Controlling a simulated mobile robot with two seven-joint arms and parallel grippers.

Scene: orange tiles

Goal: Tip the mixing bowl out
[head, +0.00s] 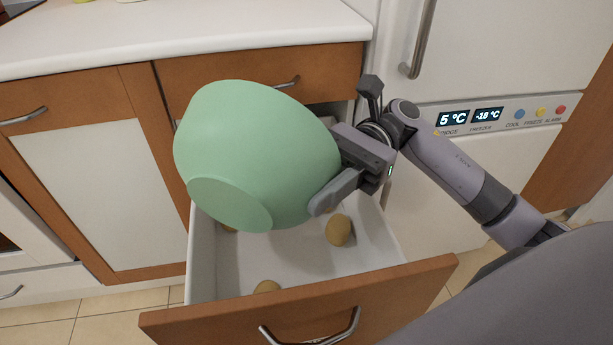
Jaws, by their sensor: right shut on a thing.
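The green mixing bowl (255,150) hangs over an open white drawer (300,270) in the head view. It is tilted well over, with its round base facing down and toward me; its mouth is turned away, so its inside is hidden. My right gripper (335,170) is shut on the right side of the bowl. Below it, a brown egg-like thing (338,230) lies in the drawer. Another (267,287) lies near the drawer front, and part of one more shows under the bowl. My left gripper is not in view.
The drawer has a wooden front (310,310) with a metal handle. A white fridge (500,60) with a display panel stands at the right. A white counter (180,35) lies behind, above wooden cabinets. Tiled floor shows at the lower left.

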